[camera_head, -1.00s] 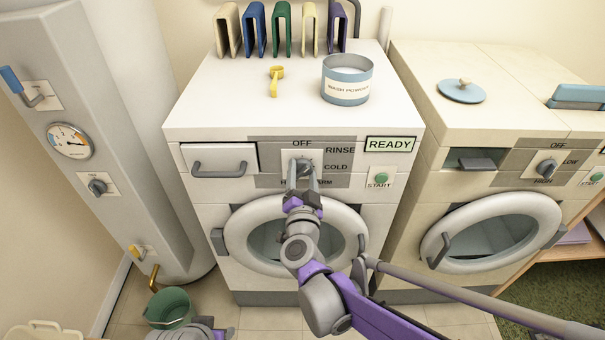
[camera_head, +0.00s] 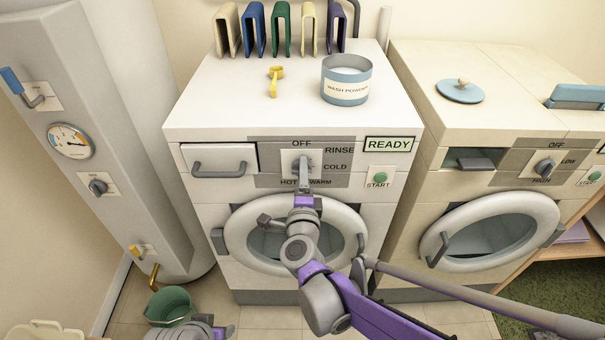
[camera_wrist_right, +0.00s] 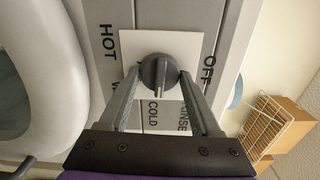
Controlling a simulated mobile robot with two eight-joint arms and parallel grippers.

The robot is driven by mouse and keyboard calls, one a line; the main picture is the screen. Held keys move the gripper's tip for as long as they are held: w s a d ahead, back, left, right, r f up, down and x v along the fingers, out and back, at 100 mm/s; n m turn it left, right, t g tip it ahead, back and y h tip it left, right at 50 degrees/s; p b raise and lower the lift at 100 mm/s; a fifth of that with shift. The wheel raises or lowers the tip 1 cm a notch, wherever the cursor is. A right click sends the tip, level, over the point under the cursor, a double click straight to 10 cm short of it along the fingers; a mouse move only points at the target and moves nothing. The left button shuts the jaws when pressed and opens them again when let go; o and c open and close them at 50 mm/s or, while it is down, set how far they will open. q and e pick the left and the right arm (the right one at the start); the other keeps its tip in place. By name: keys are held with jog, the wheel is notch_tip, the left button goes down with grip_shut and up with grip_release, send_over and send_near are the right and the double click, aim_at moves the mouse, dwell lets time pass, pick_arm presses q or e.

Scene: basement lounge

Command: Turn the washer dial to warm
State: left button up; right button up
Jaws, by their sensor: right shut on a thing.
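The washer dial (camera_head: 302,162) is a grey knob on a white square plate on the middle washer's front panel. Around it are the labels OFF, RINSE, COLD, WARM and HOT. My right gripper (camera_head: 303,172) is shut on the dial. In the right wrist view, its fingers (camera_wrist_right: 160,78) stand on either side of the dial (camera_wrist_right: 158,74). The dial's ridge there runs roughly between the HOT and OFF sides, toward COLD; its exact setting is hard to read. WARM is mostly hidden in that view.
The washer (camera_head: 205,215) has a drawer, a READY display (camera_head: 389,145) and a green START button (camera_head: 378,174). A wash powder tub (camera_head: 346,88) and yellow scoop (camera_head: 275,85) stand on top. A second machine (camera_head: 500,120) is at right, a boiler-like tank (camera_head: 95,60) at left.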

jog(key=m, duration=0.5)
jog(key=shift+m, duration=0.3)
jog(key=m+p, duration=0.1)
jog(key=m, duration=0.4)
jog(key=shift+f, duration=0.1)
jog(key=shift+m, duration=0.3)
jog(key=o, duration=1.4)
jog(key=shift+c, duration=0.2)
jog(key=s, duration=1.1)
jog(key=shift+w, duration=0.1)
